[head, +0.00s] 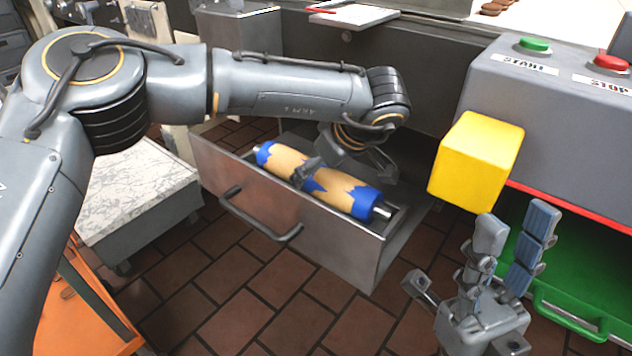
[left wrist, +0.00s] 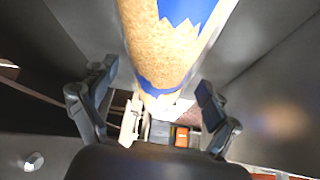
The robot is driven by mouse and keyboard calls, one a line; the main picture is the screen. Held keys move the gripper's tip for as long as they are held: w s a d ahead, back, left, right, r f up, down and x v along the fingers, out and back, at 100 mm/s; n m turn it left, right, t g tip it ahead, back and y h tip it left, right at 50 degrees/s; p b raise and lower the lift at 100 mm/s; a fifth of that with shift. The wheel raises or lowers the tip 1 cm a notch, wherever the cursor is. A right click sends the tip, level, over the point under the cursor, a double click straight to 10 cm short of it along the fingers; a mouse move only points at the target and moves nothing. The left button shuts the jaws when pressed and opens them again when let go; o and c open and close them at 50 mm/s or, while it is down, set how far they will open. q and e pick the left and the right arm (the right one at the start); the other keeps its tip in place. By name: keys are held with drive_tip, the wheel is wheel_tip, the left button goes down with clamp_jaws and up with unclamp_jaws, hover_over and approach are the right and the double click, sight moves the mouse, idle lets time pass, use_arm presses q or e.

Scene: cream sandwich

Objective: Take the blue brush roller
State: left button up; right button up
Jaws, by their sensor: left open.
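The blue brush roller (head: 340,190) has a tan body with blue zigzag bands and a metal pin at its near right end. It lies in an open metal drawer (head: 250,196). My left gripper (head: 345,168) reaches down over the roller's middle, with one finger across its top side. In the left wrist view the roller (left wrist: 165,45) runs between the two spread fingers, with gaps on both sides. My right gripper (head: 513,240) is at the lower right, fingers up, apart and empty, away from the drawer.
A yellow cube (head: 476,162) is at the right, close above my right gripper. Behind it is a grey console with a green button (head: 534,44) and a red button (head: 611,62). A green bin (head: 560,270) is below. A pale-topped block (head: 135,190) stands left of the drawer.

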use_arm(q)
clamp_jaws()
drive_tip(key=shift+r, duration=0.1)
